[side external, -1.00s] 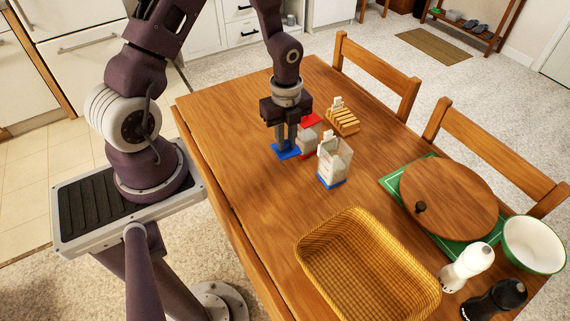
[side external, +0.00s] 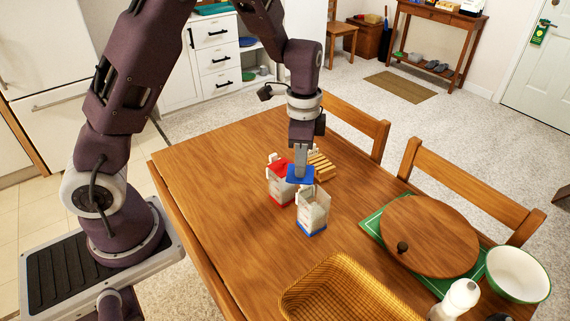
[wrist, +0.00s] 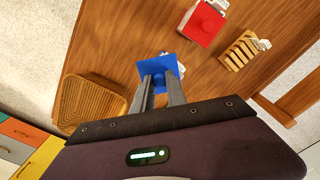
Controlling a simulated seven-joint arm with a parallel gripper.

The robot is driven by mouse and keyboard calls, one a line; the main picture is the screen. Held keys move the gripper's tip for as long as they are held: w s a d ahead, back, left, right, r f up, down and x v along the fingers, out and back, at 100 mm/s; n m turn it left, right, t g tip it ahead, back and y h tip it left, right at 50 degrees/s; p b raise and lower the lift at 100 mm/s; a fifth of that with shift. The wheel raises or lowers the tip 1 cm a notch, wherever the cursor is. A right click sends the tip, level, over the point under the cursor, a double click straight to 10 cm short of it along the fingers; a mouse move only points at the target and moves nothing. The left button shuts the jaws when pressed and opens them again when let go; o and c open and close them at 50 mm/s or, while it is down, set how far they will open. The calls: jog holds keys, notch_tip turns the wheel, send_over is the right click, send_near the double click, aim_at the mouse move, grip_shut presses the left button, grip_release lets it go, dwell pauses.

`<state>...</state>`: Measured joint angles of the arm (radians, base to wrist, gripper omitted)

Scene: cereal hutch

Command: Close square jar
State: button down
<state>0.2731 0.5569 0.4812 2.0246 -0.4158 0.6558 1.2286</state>
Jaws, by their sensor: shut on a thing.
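My gripper (side external: 301,165) is shut on the square blue lid (side external: 300,174) and holds it up off the table. The square jar (side external: 312,211) is clear, with a blue base, pale contents and a white tag; its top is uncovered. In the side view the lid appears just above and behind the jar's rim, apart from it. In the wrist view my gripper (wrist: 160,82) grips the blue lid (wrist: 157,68), which hides most of the jar below. A second jar with a red lid (side external: 278,168) stands close on the left, also seen in the wrist view (wrist: 205,22).
A slatted wooden rack (side external: 320,165) stands behind the jars. A woven basket (side external: 345,290) is at the front. A round wooden board (side external: 430,235) lies on a green mat, beside a white bowl (side external: 518,274) and a white shaker (side external: 456,300). The table's left part is clear.

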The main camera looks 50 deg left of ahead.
jog(key=m, duration=0.2)
jog(key=w+d+m, duration=0.1)
jog(key=m, duration=0.1)
jog(key=shift+w+f, duration=0.1)
jog(key=shift+w, duration=0.1)
notch_tip(320, 180, down, 6)
jog(key=w+d+m, duration=0.1)
jog(key=m, duration=0.5)
jog(key=shift+w, duration=0.35)
jog(key=shift+d+f, duration=0.1)
jog(key=shift+f, duration=0.25)
dwell(1.5)
jog(key=c, duration=0.9)
grip_release()
jog(key=shift+c, duration=0.2)
jog(key=shift+r, duration=0.1)
